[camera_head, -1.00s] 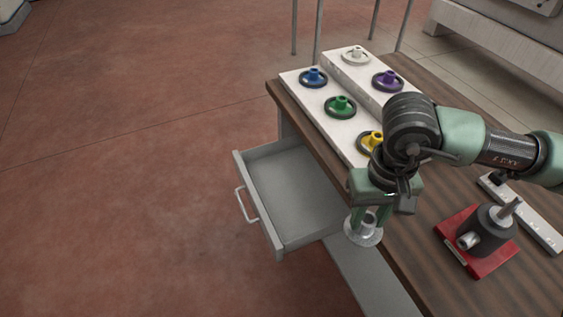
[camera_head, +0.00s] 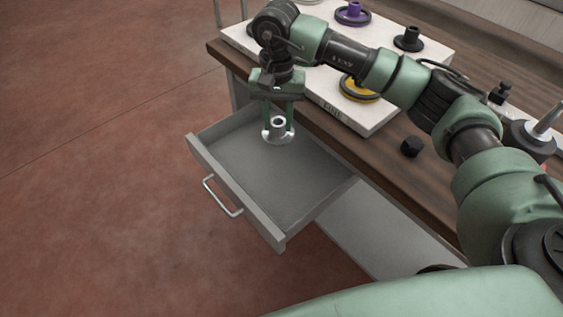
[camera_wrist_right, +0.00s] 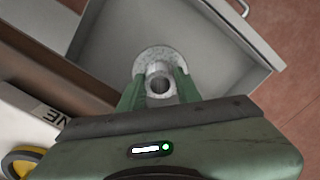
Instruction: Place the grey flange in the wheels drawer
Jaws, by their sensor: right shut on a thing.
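The grey flange (camera_head: 277,133) hangs upright in my right gripper (camera_head: 278,122), with its round base down. The gripper is shut on its neck. In the head view the flange is over the open, empty drawer (camera_head: 297,221), toward its back near the table. Its exact height above the drawer floor is hard to tell. In the right wrist view the flange (camera_wrist_right: 159,62) sits between the two green fingers (camera_wrist_right: 158,90), with the drawer floor (camera_wrist_right: 205,45) behind it. No drawer label shows. My left gripper is not in view.
The wooden table (camera_head: 400,187) borders the drawer at the back right. On it a white board (camera_head: 372,121) bears a yellow-and-black wheel (camera_head: 360,90), a purple one (camera_head: 352,14) and a black one (camera_head: 408,40). A black knob (camera_head: 411,146) lies near the edge.

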